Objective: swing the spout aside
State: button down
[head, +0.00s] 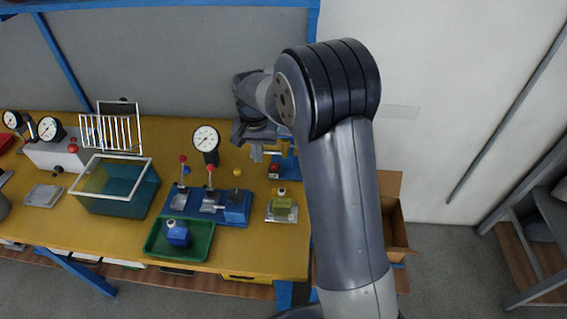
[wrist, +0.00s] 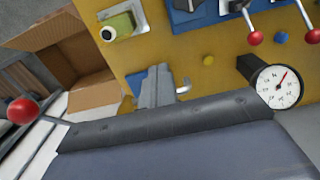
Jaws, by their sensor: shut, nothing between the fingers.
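A small bent silver piece (wrist: 184,87), which looks like the spout, shows just right of my gripper in the wrist view. Its base is hidden behind my gripper, and I cannot tell whether they touch. My gripper (wrist: 158,85) is shut and empty, its grey fingers close together over the yellow table. In the head view my gripper (head: 257,153) hangs over the back right of the table, beside a blue stand (head: 289,163) with a red knob (head: 274,170). My arm partly hides this stand, and the spout is not clear there.
A green-and-white block (head: 283,208) sits on a plate in front. A blue fixture (head: 210,205) with red-knobbed levers and a dial gauge (head: 206,139) stand left. A green tray (head: 180,243) and teal bin (head: 118,190) are further left. A cardboard box (head: 396,225) is beyond the right edge.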

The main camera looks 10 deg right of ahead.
notch_tip(320, 180, up, 6)
jog(key=p, duration=0.4)
jog(key=shift+r+p, duration=0.25)
jog(key=shift+p, duration=0.05)
jog(key=shift+f, duration=0.15)
notch_tip(320, 180, down, 7)
jog(key=w+b, duration=0.1)
jog(key=b, duration=0.4)
jog(key=shift+w+d, duration=0.15)
jog(key=shift+d, duration=0.05)
